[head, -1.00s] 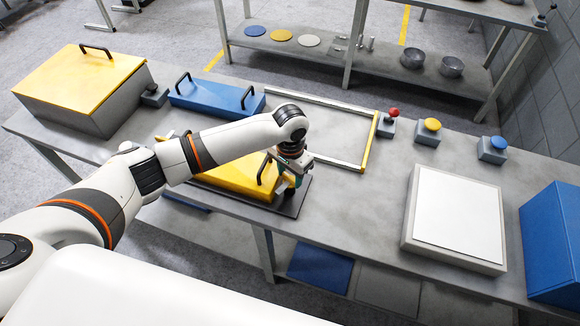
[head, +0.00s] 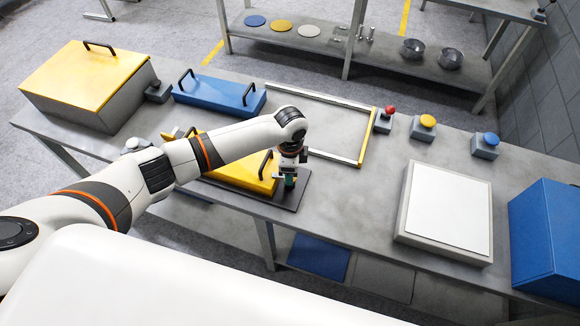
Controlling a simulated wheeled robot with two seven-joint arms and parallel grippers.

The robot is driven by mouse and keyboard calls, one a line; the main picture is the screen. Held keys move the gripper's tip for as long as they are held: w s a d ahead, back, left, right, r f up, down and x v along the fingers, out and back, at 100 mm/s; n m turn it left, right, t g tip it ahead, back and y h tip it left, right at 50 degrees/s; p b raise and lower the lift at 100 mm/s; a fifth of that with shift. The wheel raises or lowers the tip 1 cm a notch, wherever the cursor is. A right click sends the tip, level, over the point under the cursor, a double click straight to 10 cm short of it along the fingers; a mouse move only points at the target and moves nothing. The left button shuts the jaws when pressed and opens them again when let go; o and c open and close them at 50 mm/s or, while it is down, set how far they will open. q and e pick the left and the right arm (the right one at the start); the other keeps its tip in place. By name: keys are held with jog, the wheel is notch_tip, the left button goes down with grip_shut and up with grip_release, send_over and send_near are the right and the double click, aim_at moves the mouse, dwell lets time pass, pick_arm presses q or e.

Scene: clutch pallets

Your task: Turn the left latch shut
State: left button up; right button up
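A yellow lidded piece (head: 243,174) with black handles sits on a dark plate (head: 297,199) at the front of the grey table. My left arm reaches across it from the left and hides much of it. My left gripper (head: 289,183) points down at the right end of the yellow piece, over the dark plate. Its fingers are small and dark, so I cannot tell whether they are open or touch anything. I cannot make out a latch; the arm and gripper cover that area. My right gripper is not in view.
A blue case (head: 218,96) and a grey box with a yellow lid (head: 82,72) stand behind and left. An empty frame (head: 335,159) lies behind the gripper. Buttons (head: 422,127) and a white-topped block (head: 446,212) are right. The table between is clear.

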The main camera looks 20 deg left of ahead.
pick_arm(q)
jog(key=shift+w+r+m, duration=0.1)
jog(key=shift+m, duration=1.5)
jog(key=o, duration=1)
notch_tip(320, 180, up, 12)
jog(key=b, duration=0.2)
jog(key=shift+d, duration=0.1)
